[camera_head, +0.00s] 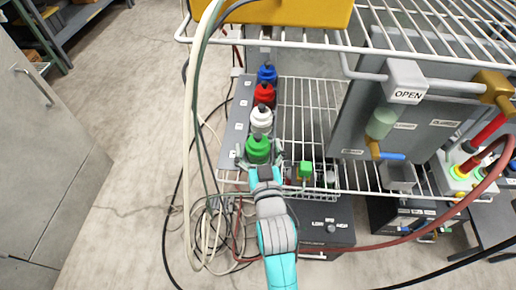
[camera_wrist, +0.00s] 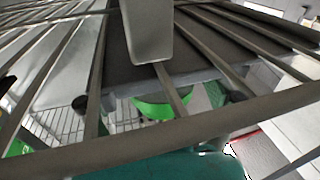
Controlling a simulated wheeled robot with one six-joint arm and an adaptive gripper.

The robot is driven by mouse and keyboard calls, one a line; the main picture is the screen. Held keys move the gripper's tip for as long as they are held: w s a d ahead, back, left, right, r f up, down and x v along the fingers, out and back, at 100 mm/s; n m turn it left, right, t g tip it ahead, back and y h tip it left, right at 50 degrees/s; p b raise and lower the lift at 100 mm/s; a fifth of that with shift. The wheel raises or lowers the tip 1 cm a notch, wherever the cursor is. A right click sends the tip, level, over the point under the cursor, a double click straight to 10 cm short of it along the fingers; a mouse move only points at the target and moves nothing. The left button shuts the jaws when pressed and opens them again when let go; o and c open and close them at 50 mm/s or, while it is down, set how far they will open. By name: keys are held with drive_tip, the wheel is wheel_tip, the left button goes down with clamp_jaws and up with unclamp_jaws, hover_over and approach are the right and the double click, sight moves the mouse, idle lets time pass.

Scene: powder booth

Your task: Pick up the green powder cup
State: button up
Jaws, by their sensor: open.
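The green powder cup (camera_head: 258,149) stands at the near end of a row of cups on the shelf in the head view. My gripper (camera_head: 259,158) is open, with one finger on each side of the green cup. I cannot tell whether the fingers touch it. In the wrist view a green curved part of the cup (camera_wrist: 165,108) shows between my fingers, and wire bars hide much of the view.
A white cup (camera_head: 261,120), a red cup (camera_head: 264,95) and a blue cup (camera_head: 267,73) stand in line behind the green one. A wire rack (camera_head: 310,110) lies to the right. A small green block (camera_head: 305,169) is nearby. Hoses (camera_head: 190,150) hang close on the left.

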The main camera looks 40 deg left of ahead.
drive_tip(key=shift+c, duration=0.2)
drive_tip(key=c, duration=1.1)
